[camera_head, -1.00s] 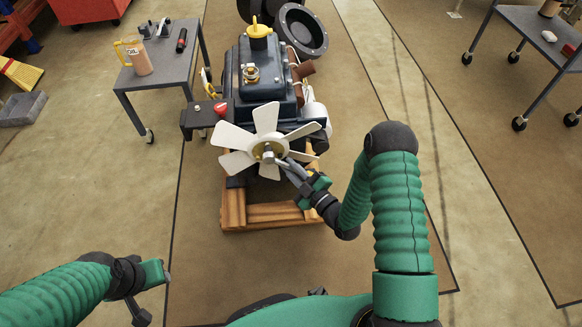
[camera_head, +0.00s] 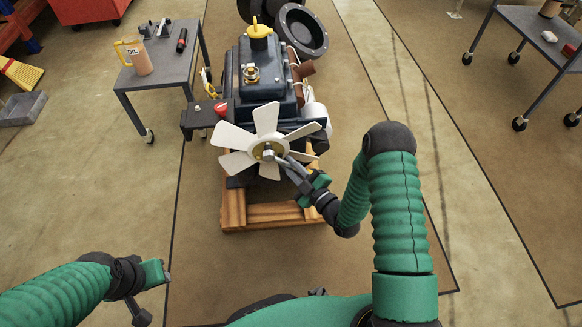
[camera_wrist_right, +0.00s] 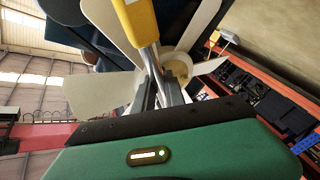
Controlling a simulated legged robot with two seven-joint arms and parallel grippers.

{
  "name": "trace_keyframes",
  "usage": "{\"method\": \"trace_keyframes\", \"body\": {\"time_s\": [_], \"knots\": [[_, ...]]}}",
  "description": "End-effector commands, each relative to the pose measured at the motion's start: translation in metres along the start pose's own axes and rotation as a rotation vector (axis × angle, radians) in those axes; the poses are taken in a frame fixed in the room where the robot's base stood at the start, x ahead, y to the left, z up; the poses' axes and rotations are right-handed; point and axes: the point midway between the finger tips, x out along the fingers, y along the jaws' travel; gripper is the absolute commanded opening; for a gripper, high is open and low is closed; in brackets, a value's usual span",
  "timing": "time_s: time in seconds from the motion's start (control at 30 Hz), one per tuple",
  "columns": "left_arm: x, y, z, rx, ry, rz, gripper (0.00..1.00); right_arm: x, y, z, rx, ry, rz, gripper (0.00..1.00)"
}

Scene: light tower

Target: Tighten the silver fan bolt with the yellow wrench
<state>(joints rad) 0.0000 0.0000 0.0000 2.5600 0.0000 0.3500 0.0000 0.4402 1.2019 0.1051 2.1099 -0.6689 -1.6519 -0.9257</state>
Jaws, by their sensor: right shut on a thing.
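The white fan (camera_head: 237,137) is on the front of a dark blue engine (camera_head: 262,82), with the silver fan bolt (camera_head: 268,153) at its hub. My right gripper (camera_head: 287,165) is at the lower right of the hub, shut on the yellow wrench. In the right wrist view the wrench's yellow handle (camera_wrist_right: 139,22) points up and its silver shaft runs down between the fingers (camera_wrist_right: 160,92). The fingers hide the wrench's lower end, so I cannot tell whether it sits on the bolt. My left gripper (camera_head: 160,276) is low at the left, away from the engine; its jaw opening is unclear.
The engine stands on a wooden pallet (camera_head: 280,212). A grey cart (camera_head: 165,70) with an oil jug (camera_head: 136,58) stands at the upper left. Another cart (camera_head: 545,40) is at the upper right. The floor between my left gripper and the pallet is clear.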

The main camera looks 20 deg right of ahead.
Motion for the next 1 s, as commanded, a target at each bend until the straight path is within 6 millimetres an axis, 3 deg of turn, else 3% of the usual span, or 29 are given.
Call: {"method": "trace_keyframes", "body": {"time_s": [0.6, 0.63, 0.73, 1.0], "knots": [[0.0011, 0.0000, 0.0002, 0.000, 0.000, 0.000, 0.36, 0.0083, 0.0045, 0.0023, 0.000, 0.002, 0.002, 0.00], [0.0011, 0.0000, 0.0002, 0.000, 0.000, 0.000, 0.36, 0.0083, 0.0045, 0.0023, 0.000, 0.002, 0.002, 0.12], [0.0011, 0.0000, 0.0002, 0.000, 0.000, 0.000, 0.36, 0.0083, 0.0045, 0.0023, 0.000, 0.002, 0.002, 0.00], [0.0011, 0.0000, 0.0003, 0.000, 0.000, 0.000, 0.36, 0.0082, 0.0044, 0.0024, 0.000, 0.002, 0.002, 0.00]]}}
